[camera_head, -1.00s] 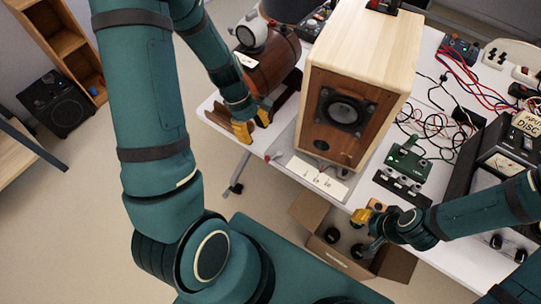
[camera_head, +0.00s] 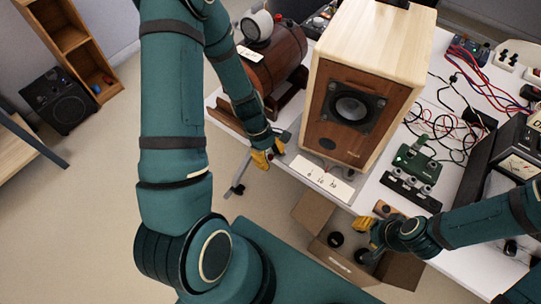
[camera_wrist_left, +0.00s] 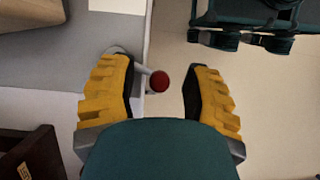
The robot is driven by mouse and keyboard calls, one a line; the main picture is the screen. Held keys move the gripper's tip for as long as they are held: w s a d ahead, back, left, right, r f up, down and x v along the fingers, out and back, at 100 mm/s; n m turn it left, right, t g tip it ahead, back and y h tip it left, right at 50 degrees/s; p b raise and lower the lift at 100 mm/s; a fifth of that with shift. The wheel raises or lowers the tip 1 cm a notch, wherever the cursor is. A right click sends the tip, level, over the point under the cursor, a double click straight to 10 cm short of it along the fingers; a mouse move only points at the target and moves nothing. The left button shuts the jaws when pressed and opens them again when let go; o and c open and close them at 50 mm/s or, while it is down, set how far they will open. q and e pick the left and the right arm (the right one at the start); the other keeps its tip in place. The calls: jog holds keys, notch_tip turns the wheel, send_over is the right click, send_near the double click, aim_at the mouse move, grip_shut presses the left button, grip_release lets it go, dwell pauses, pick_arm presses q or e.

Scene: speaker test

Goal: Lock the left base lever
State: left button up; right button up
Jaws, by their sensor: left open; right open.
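The left base lever (camera_wrist_left: 159,81) shows in the left wrist view as a red ball on a short grey stem at the table's edge. My left gripper (camera_wrist_left: 160,98) is open, with one yellow finger on each side of the ball and visible gaps to both. In the head view my left gripper (camera_head: 266,158) is at the table's front edge, left of the wooden speaker (camera_head: 385,55), and largely hides the lever. The speaker stands upright on a grey base. My right gripper (camera_head: 371,232) is open and empty above the cardboard box.
A white label card (camera_head: 322,178) lies in front of the speaker. A brown barrel-shaped object (camera_head: 273,58) stands at its left. The open cardboard box (camera_head: 312,213) is below the table's front edge. A green circuit board (camera_head: 417,160) and cables lie to the right.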

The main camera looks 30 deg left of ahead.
pick_arm(q)
grip_shut()
jog(key=shift+w+a+m+g+p, duration=0.1)
jog(key=shift+a+m+g+p, duration=0.15)
jog(key=shift+m, duration=0.35)
jog(key=shift+w+a+r+m+g+p, duration=0.1)
jog(key=shift+w+a+m+g+p, duration=0.2)
jog(key=shift+m+p, duration=0.45)
jog(key=m, duration=0.2)
jog(key=w+a+m+g+y, duration=0.1)
jog(key=m, duration=0.3)
jog(key=w+m+g+y, duration=0.1)
jog(key=shift+w+a+m+p, duration=0.1)
jog(key=shift+a+m+p, duration=0.15)
jog(key=shift+p, duration=0.1)
jog(key=shift+w+m+g+y, duration=0.25)
jog(key=shift+w+m+y, duration=0.15)
jog(key=shift+m, duration=0.55)
jog(key=shift+w+m+g+y, duration=0.2)
jog(key=shift+w+m+y, duration=0.15)
jog(key=shift+m, duration=0.6)
